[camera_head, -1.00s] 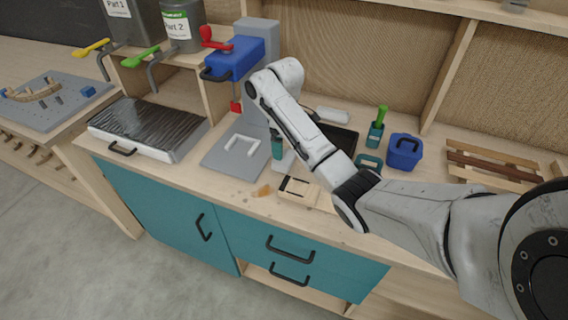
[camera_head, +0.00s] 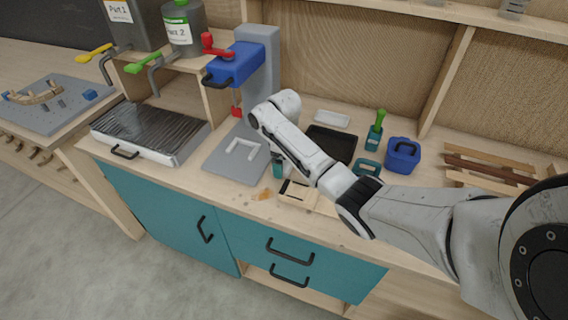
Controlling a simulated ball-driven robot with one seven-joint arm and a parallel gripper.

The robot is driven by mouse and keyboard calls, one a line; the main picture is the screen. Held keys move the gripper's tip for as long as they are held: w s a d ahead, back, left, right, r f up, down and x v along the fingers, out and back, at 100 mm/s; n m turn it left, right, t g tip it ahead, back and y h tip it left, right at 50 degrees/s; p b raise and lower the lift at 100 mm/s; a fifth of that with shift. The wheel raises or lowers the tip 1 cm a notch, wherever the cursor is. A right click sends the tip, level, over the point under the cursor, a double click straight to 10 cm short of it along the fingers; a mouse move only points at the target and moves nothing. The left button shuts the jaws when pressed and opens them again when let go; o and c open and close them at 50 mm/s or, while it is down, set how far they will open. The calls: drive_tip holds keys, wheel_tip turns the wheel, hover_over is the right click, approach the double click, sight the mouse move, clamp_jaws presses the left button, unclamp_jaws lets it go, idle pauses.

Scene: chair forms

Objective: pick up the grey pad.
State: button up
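A light grey, flat, rounded pad (camera_head: 332,119) lies at the back of the workbench, behind a black tray (camera_head: 330,145). It is the most likely grey pad. My arm reaches in from the right, and its end is bent down over the bench, left of the tray and in front of the pad. My gripper (camera_head: 278,168) is mostly hidden behind my own arm. Only a small teal and dark piece shows there, close to the bench top. I cannot tell whether the fingers are open or whether they hold anything.
A grey plate with a white U-shaped piece (camera_head: 240,150) lies left of my gripper, below a blue press (camera_head: 235,65). A wooden block (camera_head: 298,192) is in front. A teal holder (camera_head: 374,135), a blue box (camera_head: 403,155) and wooden slats (camera_head: 490,165) stand right.

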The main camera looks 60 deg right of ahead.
drive_tip(key=c, duration=0.6)
drive_tip(key=shift+r, duration=0.2)
